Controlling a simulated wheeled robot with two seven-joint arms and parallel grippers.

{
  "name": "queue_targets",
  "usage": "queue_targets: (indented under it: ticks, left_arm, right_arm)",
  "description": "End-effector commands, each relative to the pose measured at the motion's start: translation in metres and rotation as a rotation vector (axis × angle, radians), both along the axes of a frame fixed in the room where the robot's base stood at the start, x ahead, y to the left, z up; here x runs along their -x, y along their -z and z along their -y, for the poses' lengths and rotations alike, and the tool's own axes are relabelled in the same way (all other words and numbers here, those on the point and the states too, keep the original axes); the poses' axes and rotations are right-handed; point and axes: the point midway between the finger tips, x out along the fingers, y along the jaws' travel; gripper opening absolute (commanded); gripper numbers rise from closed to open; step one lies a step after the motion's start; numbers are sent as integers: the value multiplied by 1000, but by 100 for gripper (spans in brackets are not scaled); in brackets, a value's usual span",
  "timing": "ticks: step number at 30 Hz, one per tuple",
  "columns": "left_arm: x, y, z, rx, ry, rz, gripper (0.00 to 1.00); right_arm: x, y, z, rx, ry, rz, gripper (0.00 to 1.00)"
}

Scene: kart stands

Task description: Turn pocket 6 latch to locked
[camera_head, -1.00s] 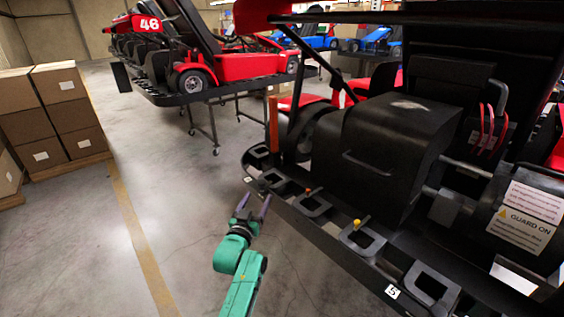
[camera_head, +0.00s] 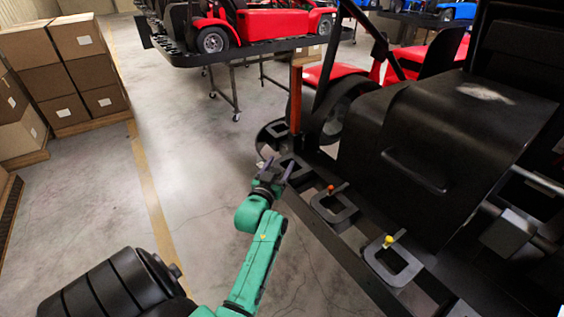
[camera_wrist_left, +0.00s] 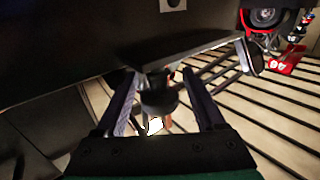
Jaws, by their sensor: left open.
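My left gripper (camera_head: 277,168) is open and empty, at the outer edge of the black kart stand (camera_head: 318,222), beside a square pocket (camera_head: 297,168). Its two fingers show apart in the left wrist view (camera_wrist_left: 160,100), with a dark rounded part (camera_wrist_left: 158,92) between or beyond them; I cannot tell whether they touch it. Nearer pockets carry an orange-knobbed latch (camera_head: 331,187) and a yellow-knobbed latch (camera_head: 388,241). No pocket number is readable in the head view now, so I cannot tell which is pocket 6. The latch by the gripper is hidden or too small to see. My right gripper is out of view.
An orange-brown post (camera_head: 296,98) rises from the stand just beyond the gripper. A black box-like housing (camera_head: 430,150) stands over the pockets. Stacked cartons (camera_head: 80,40) are at left. The floor (camera_head: 190,150) left of the stand is clear.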

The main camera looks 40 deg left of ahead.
Motion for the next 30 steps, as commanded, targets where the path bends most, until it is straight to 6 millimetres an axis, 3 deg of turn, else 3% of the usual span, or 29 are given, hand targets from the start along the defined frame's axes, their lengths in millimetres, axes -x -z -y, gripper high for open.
queue_targets:
  ticks: [1, 2, 7, 14, 30]
  left_arm:
    - [0, 0, 0, 0, 0, 0, 71]
    - [0, 0, 0, 0, 0, 0, 64]
    - [0, 0, 0, 0, 0, 0, 0]
    - [0, -1, -1, -9, 27, 1, 0]
    - [-2, -1, 8, -1, 270, 2, 0]
  right_arm:
    - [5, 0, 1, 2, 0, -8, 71]
    - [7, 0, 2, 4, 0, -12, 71]
    - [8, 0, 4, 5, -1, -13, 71]
    - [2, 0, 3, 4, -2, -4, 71]
    - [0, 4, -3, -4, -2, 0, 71]
